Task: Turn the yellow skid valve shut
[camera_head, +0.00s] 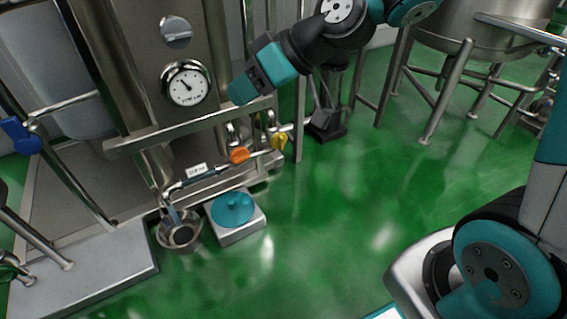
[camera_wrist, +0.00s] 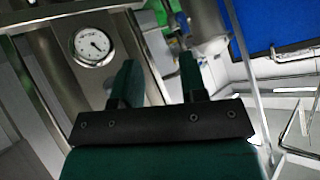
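The yellow skid valve (camera_head: 279,141) is a small yellow handle at the right end of the low pipe on the steel skid, in the head view. My gripper (camera_head: 239,92) is above and left of it, in front of the skid's upper rail and right of the round gauge (camera_head: 187,84). They are clearly apart. In the wrist view my gripper (camera_wrist: 158,80) shows two dark green fingers spread with an empty gap between them. The gauge also shows there, left of the fingers (camera_wrist: 92,45). I cannot make out the yellow valve in the wrist view.
An orange valve handle (camera_head: 239,156) sits on the same pipe, just left of the yellow one. A steel bowl (camera_head: 180,233) and a scale with a teal top (camera_head: 233,209) stand below. A blue handle (camera_head: 20,135) is far left. Green floor (camera_head: 370,190) is open to the right.

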